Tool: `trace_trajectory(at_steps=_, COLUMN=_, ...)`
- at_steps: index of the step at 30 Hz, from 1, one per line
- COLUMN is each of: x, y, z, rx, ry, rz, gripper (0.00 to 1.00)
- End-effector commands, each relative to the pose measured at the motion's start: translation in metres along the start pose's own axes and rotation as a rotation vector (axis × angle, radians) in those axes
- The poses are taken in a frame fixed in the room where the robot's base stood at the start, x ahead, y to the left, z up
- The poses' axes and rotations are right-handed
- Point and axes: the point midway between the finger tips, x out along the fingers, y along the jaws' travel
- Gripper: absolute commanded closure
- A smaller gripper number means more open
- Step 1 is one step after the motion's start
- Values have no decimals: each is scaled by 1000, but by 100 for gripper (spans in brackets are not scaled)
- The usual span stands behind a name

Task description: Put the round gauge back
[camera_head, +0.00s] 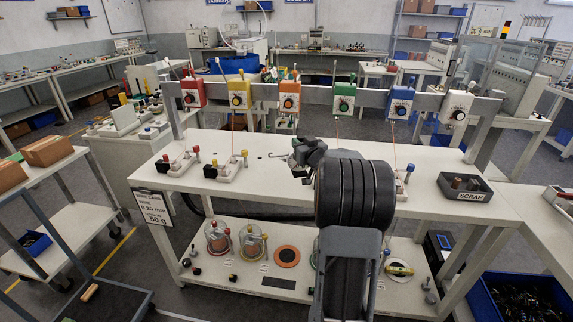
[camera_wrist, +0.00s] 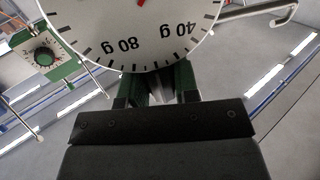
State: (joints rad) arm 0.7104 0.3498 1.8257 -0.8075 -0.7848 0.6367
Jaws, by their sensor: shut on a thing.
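The round gauge (camera_wrist: 140,30) fills the top of the wrist view. It has a white face with black ticks, "80 g" and "40 g" reading upside down, and a bit of red pointer at the top edge. My gripper (camera_wrist: 157,82) is shut on its lower rim. A pale hooked rod (camera_wrist: 285,12) shows right of the dial. In the head view my gripper (camera_head: 302,158) is above the white bench (camera_head: 240,148), left of my dark wrist, and the gauge is mostly hidden there. On the lower shelf (camera_head: 275,312) an orange round pad (camera_head: 287,256) is bare.
Several coloured dial boxes, such as the green one (camera_head: 344,90), hang on a rail behind the bench. Small stands with knobs (camera_head: 232,170) are at the bench's left. A SCRAP tray (camera_head: 466,187) is at right. Glass domes (camera_head: 218,236) stand on the lower shelf.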

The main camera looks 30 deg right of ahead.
Motion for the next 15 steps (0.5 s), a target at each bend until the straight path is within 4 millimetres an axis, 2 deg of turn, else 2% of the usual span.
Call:
trace_trajectory(at_steps=3, x=31, y=-8, z=13, rx=1, ry=-1, rz=-4, gripper=100)
trace_trajectory(at_steps=6, x=45, y=-11, z=33, rx=3, ry=-2, rz=-1, gripper=100)
trace_trajectory(at_steps=10, x=59, y=-14, z=50, rx=1, ry=0, rz=-1, gripper=100)
trace_trajectory(at_steps=15, x=69, y=-16, z=62, rx=0, ry=2, rz=0, gripper=100)
